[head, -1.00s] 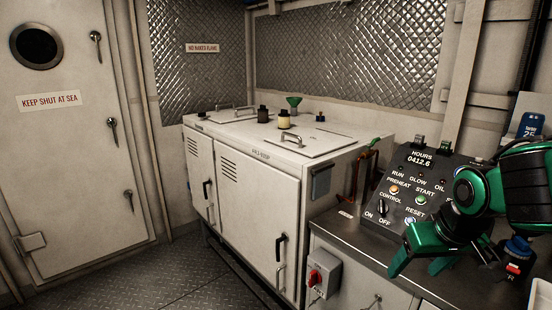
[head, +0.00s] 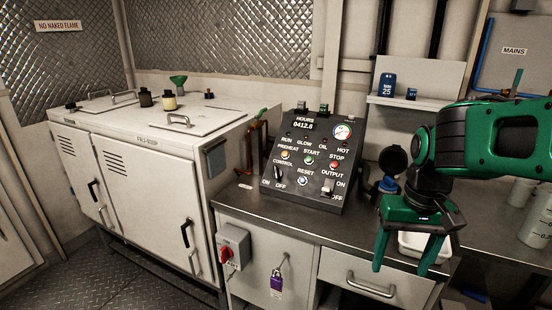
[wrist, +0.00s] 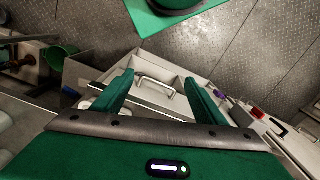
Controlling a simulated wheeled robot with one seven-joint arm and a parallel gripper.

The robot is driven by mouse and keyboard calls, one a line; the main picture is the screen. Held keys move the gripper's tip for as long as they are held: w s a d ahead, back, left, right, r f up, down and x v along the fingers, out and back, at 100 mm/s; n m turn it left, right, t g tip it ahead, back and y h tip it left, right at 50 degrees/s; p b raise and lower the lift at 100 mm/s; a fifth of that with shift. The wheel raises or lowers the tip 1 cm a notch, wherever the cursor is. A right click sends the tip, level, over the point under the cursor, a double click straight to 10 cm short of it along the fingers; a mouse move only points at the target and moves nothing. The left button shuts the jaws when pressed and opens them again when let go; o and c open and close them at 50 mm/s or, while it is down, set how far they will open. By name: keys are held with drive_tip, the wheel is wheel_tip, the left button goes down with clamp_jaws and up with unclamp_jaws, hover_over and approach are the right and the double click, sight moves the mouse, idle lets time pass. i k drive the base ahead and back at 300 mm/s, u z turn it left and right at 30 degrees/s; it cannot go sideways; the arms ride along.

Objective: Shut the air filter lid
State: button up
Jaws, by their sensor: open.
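A round dark lid (head: 393,160) stands raised and tilted up over a blue-and-black part (head: 388,185) on the counter, right of the control panel. It looks like the air filter lid, open, but its hinge is too small to make out. My arm covers part of the area to its right. My gripper (head: 402,267) is open and empty, fingers pointing down, in front of and below the lid, near the counter's front edge. In the wrist view my gripper (wrist: 158,80) is open above a drawer handle (wrist: 155,86); the lid cannot be made out there.
The sloped control panel (head: 307,160) stands left of the lid. A white tray (head: 408,243) sits partly behind my gripper. Pale containers (head: 540,218) stand at the right, and a shelf (head: 420,99) hangs above. Bare counter (head: 258,199) lies before the panel.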

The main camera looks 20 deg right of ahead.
sight(392, 160)
drive_tip(key=u, duration=0.35)
drive_tip(key=k, duration=0.65)
drive_tip(key=z, duration=1.25)
drive_tip(key=i, duration=0.65)
